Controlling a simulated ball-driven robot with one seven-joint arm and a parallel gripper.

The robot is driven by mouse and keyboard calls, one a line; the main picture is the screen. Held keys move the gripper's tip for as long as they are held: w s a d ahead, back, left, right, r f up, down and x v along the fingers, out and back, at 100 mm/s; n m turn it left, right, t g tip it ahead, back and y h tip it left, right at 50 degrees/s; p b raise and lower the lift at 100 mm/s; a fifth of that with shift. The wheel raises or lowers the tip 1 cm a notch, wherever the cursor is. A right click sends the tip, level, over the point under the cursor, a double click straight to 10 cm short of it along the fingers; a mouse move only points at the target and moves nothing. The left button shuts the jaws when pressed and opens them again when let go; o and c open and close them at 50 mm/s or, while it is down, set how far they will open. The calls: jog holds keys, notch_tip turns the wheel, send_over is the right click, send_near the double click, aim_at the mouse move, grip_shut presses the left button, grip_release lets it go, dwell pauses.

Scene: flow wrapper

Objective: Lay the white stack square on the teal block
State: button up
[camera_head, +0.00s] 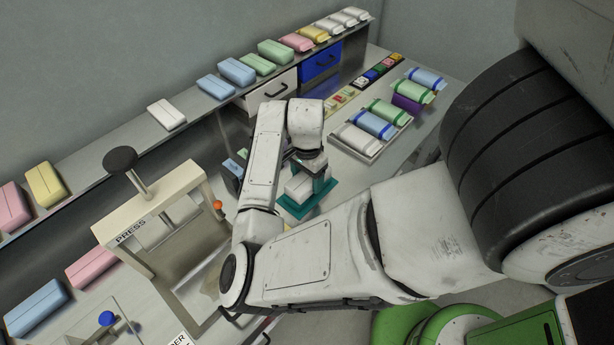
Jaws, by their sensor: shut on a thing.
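The white stack (299,186) is in the middle of the head view, just under my gripper. The teal block (292,209) is below it, with its flat base and a teal upright at the right showing. The stack appears on or just above the teal base; I cannot tell whether it touches. My gripper (313,164) points down at the stack and is shut on it. The fingertips are mostly hidden by the wrist, and my arm covers the left side of the block.
A cream press (148,205) with an orange knob stands at the left. A tray of rolled packs (359,147) lies to the right on the counter. A back shelf (120,167) holds several coloured packs. A dark box (232,174) sits close left of my gripper.

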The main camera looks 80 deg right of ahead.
jog(key=o, duration=1.1)
jog(key=shift+r, duration=0.15)
notch_tip(320, 180, up, 10)
jog(key=shift+r+b, duration=0.25)
jog(key=shift+b, duration=0.05)
